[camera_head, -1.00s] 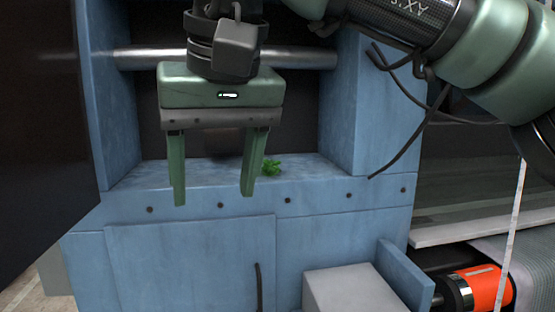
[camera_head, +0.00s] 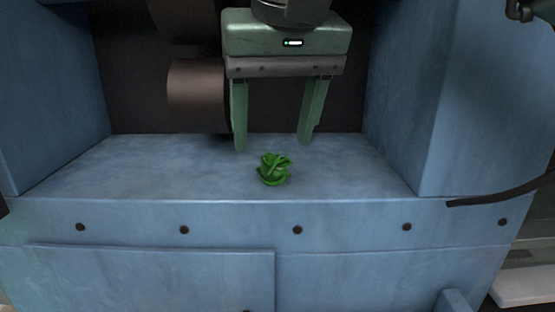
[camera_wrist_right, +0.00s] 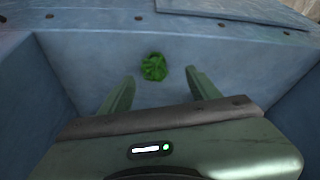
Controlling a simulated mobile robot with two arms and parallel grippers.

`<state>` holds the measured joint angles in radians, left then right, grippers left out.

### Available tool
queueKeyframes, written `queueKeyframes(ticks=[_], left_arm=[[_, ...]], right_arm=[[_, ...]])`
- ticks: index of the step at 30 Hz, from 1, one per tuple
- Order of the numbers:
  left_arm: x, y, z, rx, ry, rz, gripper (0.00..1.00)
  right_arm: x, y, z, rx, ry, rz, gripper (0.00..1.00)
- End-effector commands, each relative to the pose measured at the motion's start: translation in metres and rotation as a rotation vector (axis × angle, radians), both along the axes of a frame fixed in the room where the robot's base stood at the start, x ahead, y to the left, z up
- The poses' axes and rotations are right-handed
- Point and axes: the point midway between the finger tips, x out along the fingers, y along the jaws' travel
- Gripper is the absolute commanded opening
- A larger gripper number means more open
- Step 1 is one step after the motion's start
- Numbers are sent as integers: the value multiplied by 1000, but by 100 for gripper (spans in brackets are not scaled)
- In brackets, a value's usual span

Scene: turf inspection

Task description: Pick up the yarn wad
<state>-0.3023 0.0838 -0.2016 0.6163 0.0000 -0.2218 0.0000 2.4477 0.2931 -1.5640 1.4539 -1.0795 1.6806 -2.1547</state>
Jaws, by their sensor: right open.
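The yarn wad (camera_head: 274,169) is a small bright green tangle lying on the blue ledge (camera_head: 150,165) of a recess. My right gripper (camera_head: 271,145) is open and empty, its two green fingers pointing down. In the head view its fingertips show just above and behind the wad. In the right wrist view the wad (camera_wrist_right: 154,67) shows beyond the fingertips of the gripper (camera_wrist_right: 160,74), roughly midway between the two fingers and apart from them. My left gripper is in neither view.
Blue side walls (camera_head: 420,110) close the recess on the left and right. A brown cylinder (camera_head: 198,96) is at the back, left of the gripper. A dark cable (camera_head: 500,192) hangs at the right. The ledge around the wad is clear.

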Motion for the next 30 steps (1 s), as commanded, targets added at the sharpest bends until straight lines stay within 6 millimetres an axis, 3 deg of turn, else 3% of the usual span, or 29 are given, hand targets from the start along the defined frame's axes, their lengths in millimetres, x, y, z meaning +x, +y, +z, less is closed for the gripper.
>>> queueKeyframes(ticks=[3,6,15,21,27,28,30], left_arm=[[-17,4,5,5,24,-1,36],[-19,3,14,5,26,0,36],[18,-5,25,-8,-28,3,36],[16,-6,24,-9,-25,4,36],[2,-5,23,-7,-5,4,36],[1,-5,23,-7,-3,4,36],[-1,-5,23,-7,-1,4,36]], right_arm=[[6,-1,-11,-2,3,-2,62],[13,-1,-22,-2,4,-2,62],[26,2,-53,-1,1,-1,62],[26,2,-54,1,0,-2,62],[26,2,-54,1,1,-2,6],[26,2,-54,1,1,-2,0],[26,2,-54,1,1,-2,0]])
